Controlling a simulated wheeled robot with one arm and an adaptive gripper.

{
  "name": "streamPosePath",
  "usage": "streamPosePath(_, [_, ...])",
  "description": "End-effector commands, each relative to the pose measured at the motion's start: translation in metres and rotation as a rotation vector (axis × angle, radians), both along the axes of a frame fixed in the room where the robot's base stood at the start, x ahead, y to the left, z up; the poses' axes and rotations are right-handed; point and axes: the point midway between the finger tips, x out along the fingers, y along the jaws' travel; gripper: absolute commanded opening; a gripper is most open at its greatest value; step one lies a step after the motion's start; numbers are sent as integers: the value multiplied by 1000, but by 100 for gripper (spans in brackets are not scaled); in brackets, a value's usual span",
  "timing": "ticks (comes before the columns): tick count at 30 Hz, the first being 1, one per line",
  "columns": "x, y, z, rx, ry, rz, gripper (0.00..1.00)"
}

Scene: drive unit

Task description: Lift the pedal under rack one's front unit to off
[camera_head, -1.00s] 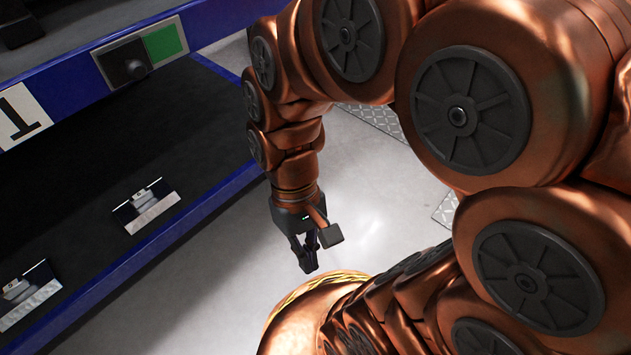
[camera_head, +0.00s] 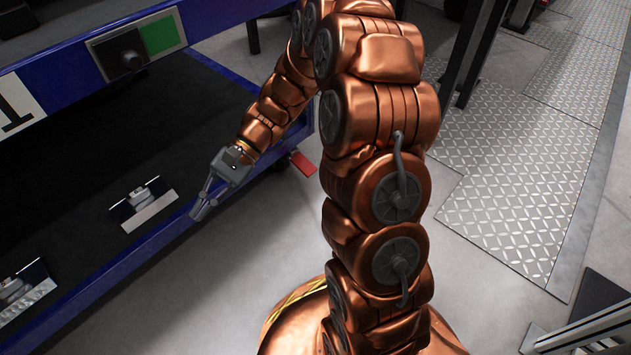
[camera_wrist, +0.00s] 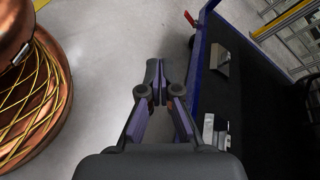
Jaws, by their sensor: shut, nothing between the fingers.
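A red pedal (camera_head: 303,163) sticks out low beside the blue rack (camera_head: 150,258), just right of my forearm in the head view. In the wrist view the pedal (camera_wrist: 190,18) is small, near the top, at the far end of the rack's blue edge. The dark part it joins is mostly hidden in the head view. My gripper (camera_head: 200,208) is shut and empty, in front of the rack's lower blue edge, to the left of the pedal and apart from it. In the wrist view my gripper's fingertips (camera_wrist: 157,72) are together over the grey floor.
The rack bears a "1" sign (camera_head: 14,105) and a black knob beside a green plate (camera_head: 160,35). Metal brackets (camera_head: 143,204) sit on its dark shelf. Pale floor (camera_head: 260,250) lies open in front. Tread plates (camera_head: 515,165) and dark posts stand right.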

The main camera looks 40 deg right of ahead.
Motion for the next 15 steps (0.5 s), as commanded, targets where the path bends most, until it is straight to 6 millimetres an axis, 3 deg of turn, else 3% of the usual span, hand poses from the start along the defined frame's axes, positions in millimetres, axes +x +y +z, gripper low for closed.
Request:
streamPosePath(8, [78,-24,-37,179,112,-248,0])
streamPosePath(15, [141,-66,-80,313,189,-476,0])
